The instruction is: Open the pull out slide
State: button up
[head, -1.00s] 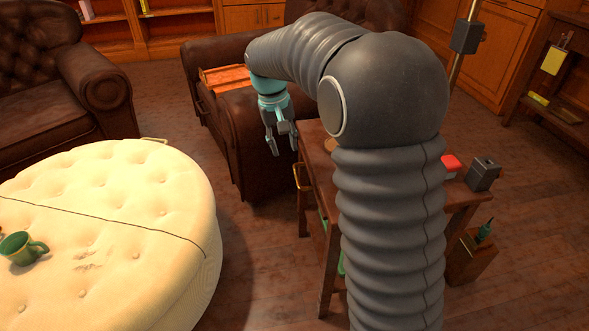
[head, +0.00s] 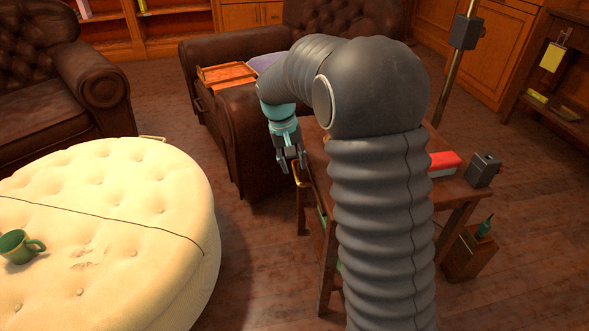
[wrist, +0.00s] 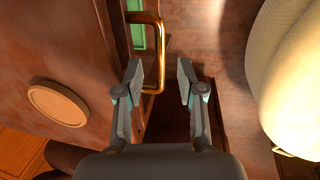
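The brass bar handle (wrist: 159,50) is on the left-facing edge of the small wooden side table (wrist: 70,50). It also shows in the head view (head: 302,183), just below my gripper (head: 292,165) and partly hidden by it. In the wrist view, my gripper (wrist: 160,78) is open and empty. Its fingertips are apart on either side of the handle's near end; I cannot tell whether they touch it. The slide's front is hard to make out from the table edge, and I see no clear gap showing it pulled out.
A round wooden disc (wrist: 57,102) lies on the tabletop, with a red-topped box (head: 444,163) and a grey block (head: 483,170) farther right. A cream tufted ottoman (head: 130,200) stands left, a leather armchair (head: 235,125) behind. Open floor lies between ottoman and table.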

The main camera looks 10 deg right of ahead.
jog(key=shift+d+f, duration=0.2)
jog(key=shift+f, duration=1)
grip_shut()
